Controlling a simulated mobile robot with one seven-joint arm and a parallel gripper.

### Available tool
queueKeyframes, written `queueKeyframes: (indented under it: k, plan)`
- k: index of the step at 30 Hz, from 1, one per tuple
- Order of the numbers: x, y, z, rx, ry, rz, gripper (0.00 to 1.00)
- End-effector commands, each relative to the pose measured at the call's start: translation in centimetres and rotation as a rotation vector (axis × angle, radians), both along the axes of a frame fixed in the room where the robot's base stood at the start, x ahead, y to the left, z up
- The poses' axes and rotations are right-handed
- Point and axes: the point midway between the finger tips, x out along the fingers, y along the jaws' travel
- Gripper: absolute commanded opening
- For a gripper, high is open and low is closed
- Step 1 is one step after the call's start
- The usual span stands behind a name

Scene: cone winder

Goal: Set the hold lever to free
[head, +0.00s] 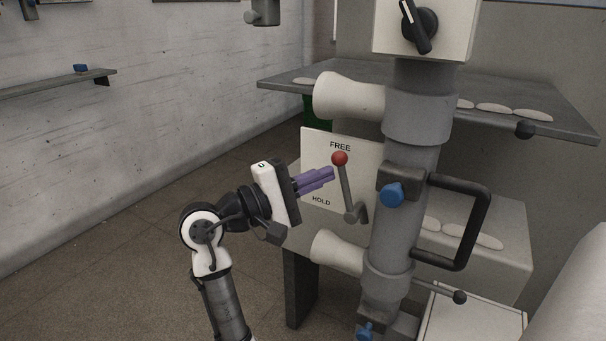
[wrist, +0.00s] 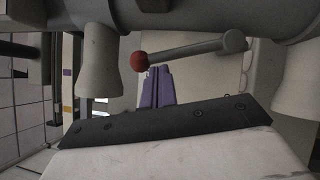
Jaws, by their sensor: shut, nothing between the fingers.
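The hold lever (head: 346,186) is a grey arm with a red ball knob (head: 339,158) in front of a white plate (head: 315,140) marked FREE at the top and HOLD at the bottom. The lever points up, with its knob close to the FREE label. My gripper (head: 332,174) has purple fingers, shut and empty, with tips just left of and slightly below the knob. In the wrist view the lever (wrist: 190,48) runs across above my fingers (wrist: 157,72), its red knob near their tips. I cannot tell whether they touch.
A grey upright post (head: 405,230) carries a blue knob (head: 392,195) and a black handle (head: 484,225) right of the lever. Pale cones (head: 345,97) stick out above and below the plate. A grey shelf (head: 285,77) is above. The floor at left is clear.

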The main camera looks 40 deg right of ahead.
Motion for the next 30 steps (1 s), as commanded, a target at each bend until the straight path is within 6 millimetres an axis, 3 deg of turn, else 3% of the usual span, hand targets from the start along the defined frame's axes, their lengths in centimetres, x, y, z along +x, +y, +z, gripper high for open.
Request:
queueKeyframes:
  k: [10, 16, 30]
  plan:
    - [-0.1, 0.0, 0.1, 0.001, -0.003, 0.000, 0.00]
    - [-0.9, -0.4, 1.0, 0.045, -0.105, 0.001, 0.00]
    - [-0.9, -0.6, 0.6, 0.051, -0.121, 0.000, 0.00]
